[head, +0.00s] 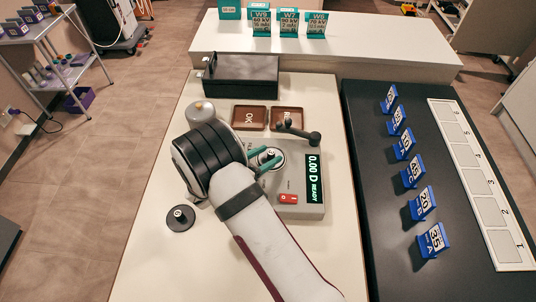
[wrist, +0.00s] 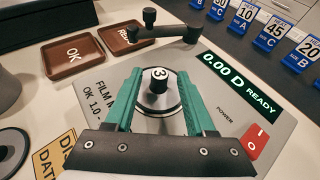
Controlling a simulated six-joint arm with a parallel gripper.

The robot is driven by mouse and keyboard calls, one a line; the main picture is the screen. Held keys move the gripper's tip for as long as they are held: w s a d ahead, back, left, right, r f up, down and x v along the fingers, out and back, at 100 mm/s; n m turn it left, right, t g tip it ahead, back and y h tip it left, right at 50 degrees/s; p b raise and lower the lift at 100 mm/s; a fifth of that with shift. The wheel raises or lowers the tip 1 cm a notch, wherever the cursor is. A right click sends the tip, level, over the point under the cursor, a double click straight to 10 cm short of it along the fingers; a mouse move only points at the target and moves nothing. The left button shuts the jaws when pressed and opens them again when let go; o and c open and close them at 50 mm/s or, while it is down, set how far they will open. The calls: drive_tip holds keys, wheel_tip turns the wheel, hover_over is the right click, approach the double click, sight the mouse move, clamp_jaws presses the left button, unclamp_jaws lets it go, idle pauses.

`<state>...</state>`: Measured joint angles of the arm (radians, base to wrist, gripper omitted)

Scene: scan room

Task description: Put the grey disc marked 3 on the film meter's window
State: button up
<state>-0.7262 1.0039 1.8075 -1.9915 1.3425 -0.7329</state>
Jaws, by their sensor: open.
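The grey disc marked 3 (wrist: 158,106) is on the film meter (head: 312,207), at the round window area, which it mostly covers. Its black knob has a white top with a 3 (wrist: 159,74). My gripper (head: 265,160) is open, with one teal finger on each side of the knob; small gaps show between fingers and knob in the wrist view. The disc looks flat and upright. The meter's display reads 0.00 D READY (wrist: 238,84). Whether the disc is exactly centred on the window is hard to tell.
A second, darker knobbed disc (head: 180,220) lies on the bench to the left. A black pivoting arm (wrist: 160,33) stands behind the disc. Brown OK (wrist: 75,55) and Redo (wrist: 124,37) trays and a black box (head: 240,76) are farther back. Blue number stands (head: 412,172) are at right.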

drive_tip(key=v, duration=1.1)
drive_tip(key=shift+s+a, duration=0.1)
drive_tip(key=shift+s, duration=0.05)
drive_tip(key=s+d+r+m+g+h, duration=0.1)
drive_tip(key=s+d+r+m+g, duration=0.25)
drive_tip(key=d+m, duration=0.4)
drive_tip(key=s+d+r+m+g, duration=0.3)
drive_tip(key=d+r+m+g, duration=0.25)
drive_tip(key=d, duration=0.25)
drive_tip(key=s+d+r+m+g+y, duration=0.1)
drive_tip(key=s+d+m+g+y, duration=0.15)
drive_tip(key=s+m, duration=0.35)
drive_tip(key=s+d+r+m+g+y, duration=0.1)
drive_tip(key=s+d+m+y, duration=0.15)
drive_tip(key=s+m, duration=0.35)
drive_tip(key=s+a+r+m+t+y, duration=0.1)
drive_tip(key=s+a+m+y, duration=0.3)
drive_tip(key=m, duration=0.5)
drive_tip(key=shift+s+a+t+y, duration=0.25)
drive_tip(key=shift+s+t+y, duration=0.1)
drive_tip(key=shift+s+y, duration=0.65)
drive_tip(key=shift+w, duration=0.1)
